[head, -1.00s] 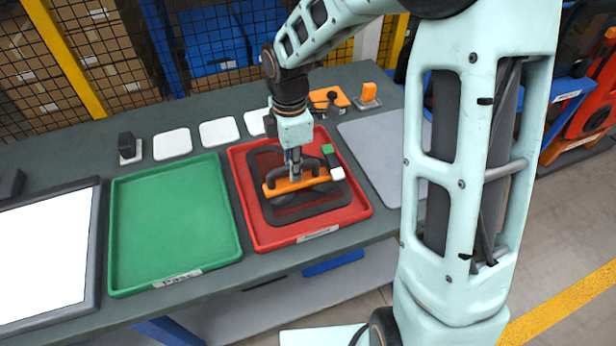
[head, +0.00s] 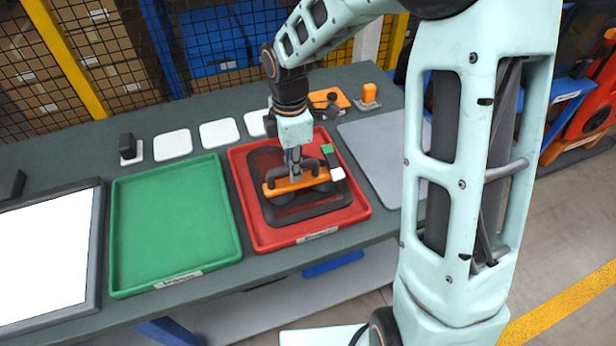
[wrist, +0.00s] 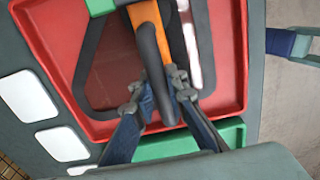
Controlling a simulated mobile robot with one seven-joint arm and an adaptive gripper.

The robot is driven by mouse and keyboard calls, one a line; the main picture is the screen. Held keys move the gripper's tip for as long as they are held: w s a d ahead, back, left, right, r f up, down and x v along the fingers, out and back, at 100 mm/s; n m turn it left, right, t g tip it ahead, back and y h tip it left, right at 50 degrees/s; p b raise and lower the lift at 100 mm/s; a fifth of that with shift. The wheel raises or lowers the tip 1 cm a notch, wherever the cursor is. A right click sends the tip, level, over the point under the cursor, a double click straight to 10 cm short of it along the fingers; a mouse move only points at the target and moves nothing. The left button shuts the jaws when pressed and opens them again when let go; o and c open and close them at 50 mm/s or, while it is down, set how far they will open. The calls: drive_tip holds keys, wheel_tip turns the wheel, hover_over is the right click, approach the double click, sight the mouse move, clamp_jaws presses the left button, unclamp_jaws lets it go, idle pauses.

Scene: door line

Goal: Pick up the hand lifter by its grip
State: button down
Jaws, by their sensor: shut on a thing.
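The hand lifter (head: 284,187) is an orange bar with a dark grip and dark pads under it. It stands on a dark-framed panel (head: 335,212) in the red tray (head: 240,195). My gripper (head: 295,172) points down over the lifter's middle and is shut on its grip. In the wrist view the two fingers of my gripper (wrist: 166,88) close on both sides of the dark grip of the lifter (wrist: 149,50). The lifter's pads are partly hidden. I cannot see any gap between them and the panel.
A green tray (head: 175,225) lies left of the red tray, and a bright light panel (head: 45,260) is farther left. A grey mat (head: 375,160) is at the right. White square pads (head: 219,133) and an orange device (head: 368,91) line the bench's back. A small green and white piece (head: 327,150) sits beside the lifter.

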drive_tip(key=shift+r+p, duration=1.45)
drive_tip(key=shift+r, duration=0.45)
drive_tip(key=shift+f, duration=0.1)
